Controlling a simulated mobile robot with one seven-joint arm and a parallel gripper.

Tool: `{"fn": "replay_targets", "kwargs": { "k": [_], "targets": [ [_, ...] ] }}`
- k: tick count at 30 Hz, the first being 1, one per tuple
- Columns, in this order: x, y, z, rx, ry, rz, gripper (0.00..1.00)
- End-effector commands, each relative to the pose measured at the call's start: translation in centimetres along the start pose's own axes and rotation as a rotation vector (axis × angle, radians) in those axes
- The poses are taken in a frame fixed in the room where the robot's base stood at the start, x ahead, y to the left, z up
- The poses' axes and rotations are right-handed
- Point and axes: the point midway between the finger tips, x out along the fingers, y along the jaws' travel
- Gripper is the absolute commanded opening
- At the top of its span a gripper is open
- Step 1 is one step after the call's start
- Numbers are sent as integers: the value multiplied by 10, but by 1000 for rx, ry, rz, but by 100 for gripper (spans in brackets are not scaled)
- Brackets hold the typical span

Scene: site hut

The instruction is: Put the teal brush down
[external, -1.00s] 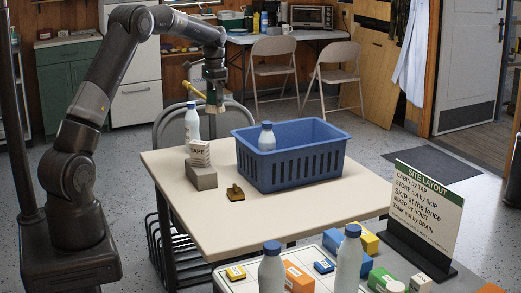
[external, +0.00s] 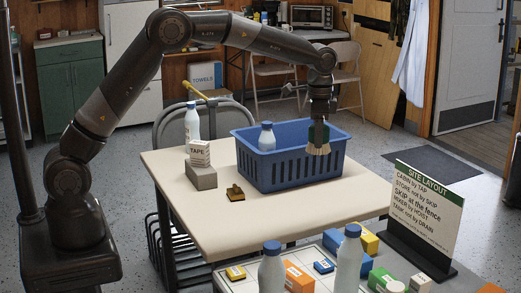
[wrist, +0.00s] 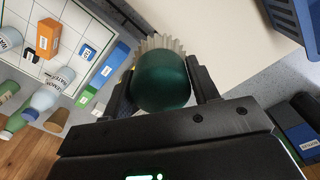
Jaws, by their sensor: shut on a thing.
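The teal brush (wrist: 160,82) is between the two fingers of my gripper (wrist: 163,92) in the wrist view, its pale bristles pointing away from the palm. In the external view my gripper (external: 319,112) points down and is shut on the brush, whose bristles (external: 318,149) hang lowest. The brush overlaps the front right of the blue crate (external: 270,172) in the external view. In the wrist view the crate (wrist: 292,22) is apart from it at the upper right. The bristles look clear of the table top (external: 210,222). The exact height is hard to tell.
A white bottle (external: 267,137) shows at the crate's back left. Another bottle (external: 192,124), a TAPE box (external: 200,152) on a grey block (external: 201,177) and a small brown item (external: 235,193) stand left. The table's front is bare. A SITE LAYOUT sign (external: 428,205) stands front right.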

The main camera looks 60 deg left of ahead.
Motion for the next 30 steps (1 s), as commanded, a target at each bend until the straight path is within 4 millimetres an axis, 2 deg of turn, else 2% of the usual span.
{"fn": "replay_targets", "kwargs": {
  "k": [1,6,15,20,25,30],
  "targets": [
    [0,11,-5,16,0,0,31],
    [0,40,-18,55,1,0,31],
    [68,36,-15,48,-4,2,31],
    [98,36,-15,48,-3,2,31],
    [117,25,-15,46,-1,1,31],
    [139,-11,-15,43,-1,1,31]
  ]
}}
